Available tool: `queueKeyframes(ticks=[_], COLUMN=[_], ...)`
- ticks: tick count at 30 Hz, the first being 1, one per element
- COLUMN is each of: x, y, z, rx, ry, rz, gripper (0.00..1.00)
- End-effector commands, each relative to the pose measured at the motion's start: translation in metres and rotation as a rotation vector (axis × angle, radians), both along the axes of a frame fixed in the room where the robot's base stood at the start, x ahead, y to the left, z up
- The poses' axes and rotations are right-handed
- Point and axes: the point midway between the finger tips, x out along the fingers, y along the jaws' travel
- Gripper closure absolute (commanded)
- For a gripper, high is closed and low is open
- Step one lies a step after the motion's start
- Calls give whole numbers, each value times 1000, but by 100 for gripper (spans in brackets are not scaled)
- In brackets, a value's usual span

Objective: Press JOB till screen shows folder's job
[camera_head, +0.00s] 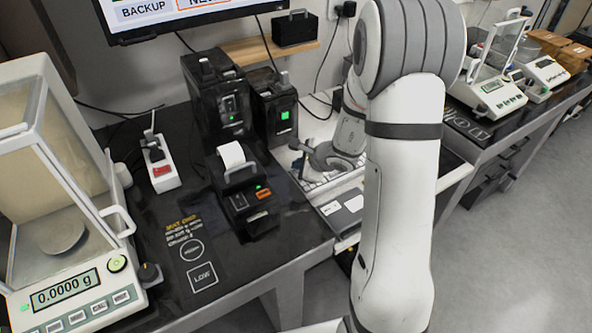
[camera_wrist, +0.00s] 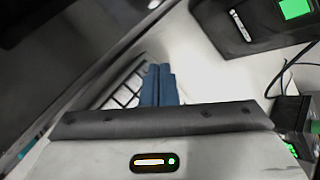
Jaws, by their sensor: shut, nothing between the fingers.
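The monitor screen (camera_head: 180,10) is at the top left of the head view, cut off by the frame. Only the word BACKUP and part of an orange-edged box with cut-off lettering show; no job reads clearly. My gripper (camera_wrist: 158,84) is shut and empty, its blue fingers together over a white keyboard (camera_wrist: 125,88) in the wrist view. In the head view my arm hides part of the keyboard (camera_head: 322,190), and the fingers are hard to make out. I cannot tell whether the fingers touch a key. No key marked JOB and no folder can be made out.
A label printer (camera_head: 245,190) and black boxes (camera_head: 215,95) stand left of the keyboard. A balance (camera_head: 65,290) reading 0.0000 g is at the left. More balances (camera_head: 490,90) stand at the right. Grey floor (camera_head: 510,250) is clear.

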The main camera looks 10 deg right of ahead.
Motion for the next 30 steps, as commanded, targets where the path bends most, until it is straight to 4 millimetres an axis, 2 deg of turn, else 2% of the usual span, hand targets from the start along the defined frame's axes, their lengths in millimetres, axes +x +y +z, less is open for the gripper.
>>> queueKeyframes(ticks=[19, 30], x=[0, 0], y=[0, 0], z=[-2, 13], rx=[0, 0], ry=[1, 0], rz=[1, 0], gripper=[100, 100])
